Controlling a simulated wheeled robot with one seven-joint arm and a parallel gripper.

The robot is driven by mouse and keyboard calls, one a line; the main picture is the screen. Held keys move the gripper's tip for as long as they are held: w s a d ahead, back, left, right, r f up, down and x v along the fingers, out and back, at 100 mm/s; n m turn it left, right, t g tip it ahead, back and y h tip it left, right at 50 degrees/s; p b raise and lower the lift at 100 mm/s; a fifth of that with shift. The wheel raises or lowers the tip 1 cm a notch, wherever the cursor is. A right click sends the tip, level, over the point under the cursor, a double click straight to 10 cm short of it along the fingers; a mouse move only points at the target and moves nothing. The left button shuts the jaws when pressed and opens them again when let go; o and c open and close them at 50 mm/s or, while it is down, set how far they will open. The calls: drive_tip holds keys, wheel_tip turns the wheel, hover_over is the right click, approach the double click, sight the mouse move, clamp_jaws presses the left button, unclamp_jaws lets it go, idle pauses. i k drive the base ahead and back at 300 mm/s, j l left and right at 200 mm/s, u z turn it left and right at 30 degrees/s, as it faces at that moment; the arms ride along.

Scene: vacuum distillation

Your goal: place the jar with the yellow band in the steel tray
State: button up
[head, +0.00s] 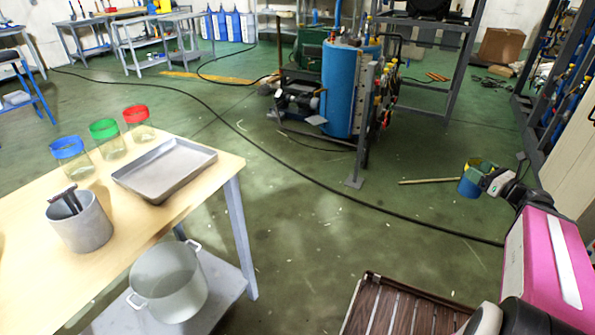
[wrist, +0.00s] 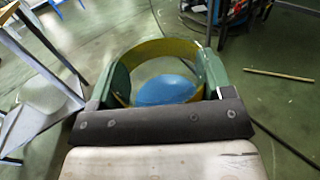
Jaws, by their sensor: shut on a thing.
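The jar with the yellow band (wrist: 182,46) is between the green fingers of my gripper (wrist: 160,82) in the wrist view. Its band shows as a ring, and a blue patch shows inside it. In the head view my gripper (head: 476,178) is at the far right, above the floor and well away from the table; the jar is small there and partly covered by the fingers. The steel tray (head: 127,180) lies empty on the wooden table at left.
Blue (head: 69,147), green (head: 103,128) and red (head: 136,114) banded jars stand behind the tray. A metal beaker (head: 88,228) holding a tool stands in front. A pot (head: 175,285) sits on the lower shelf. Open floor lies between table and gripper; a blue tank (head: 342,90) stands behind.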

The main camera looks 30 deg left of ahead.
sight(169, 170)
drive_tip(key=k+u, duration=0.15)
drive_tip(key=u, duration=0.25)
drive_tip(key=k+j+u, duration=0.1)
drive_tip(key=u, duration=0.3)
drive_tip(key=k+j+u, duration=0.1)
drive_tip(key=u, duration=0.3)
drive_tip(key=k+j, duration=0.05)
drive_tip(key=k, duration=0.05)
